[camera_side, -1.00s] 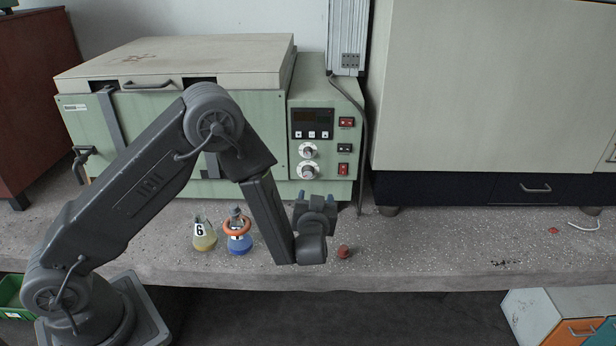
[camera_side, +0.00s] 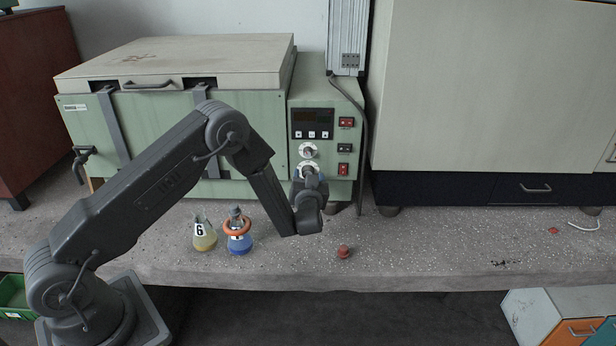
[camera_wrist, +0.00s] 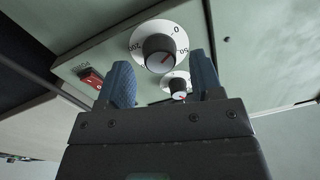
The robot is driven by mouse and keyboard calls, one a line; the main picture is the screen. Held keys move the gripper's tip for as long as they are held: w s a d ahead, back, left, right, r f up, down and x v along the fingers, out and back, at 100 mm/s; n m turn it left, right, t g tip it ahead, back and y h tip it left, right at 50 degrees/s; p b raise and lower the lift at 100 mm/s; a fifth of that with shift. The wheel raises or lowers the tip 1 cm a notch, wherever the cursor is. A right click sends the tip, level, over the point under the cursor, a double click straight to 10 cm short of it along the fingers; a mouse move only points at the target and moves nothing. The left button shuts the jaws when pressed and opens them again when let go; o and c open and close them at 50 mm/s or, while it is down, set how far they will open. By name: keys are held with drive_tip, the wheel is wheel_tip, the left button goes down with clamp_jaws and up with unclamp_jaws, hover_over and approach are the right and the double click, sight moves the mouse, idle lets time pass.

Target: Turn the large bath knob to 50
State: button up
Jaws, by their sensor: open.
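I cannot tell how deep the fingers reach.
A smaller knob (camera_wrist: 178,87) sits close to the large one. A red switch (camera_wrist: 92,79) lies at the left in the wrist view. A yellow flask (camera_side: 204,236), a blue flask with an orange ring (camera_side: 238,238) and a small red object (camera_side: 343,252) stand on the bench.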

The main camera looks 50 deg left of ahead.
drive_tip(key=shift+w+a, duration=0.45)
drive_tip(key=shift+a, duration=0.05)
drive_tip(key=shift+c, duration=0.4)
drive_tip(key=c, duration=0.8)
drive_tip(key=shift+c, duration=0.2)
drive_tip(key=shift+m, duration=0.4)
drive_tip(key=m, duration=1.1)
drive_tip(key=shift+f+t, duration=0.1)
drive_tip(key=shift+t, duration=0.3)
drive_tip(key=shift+m, duration=0.3)
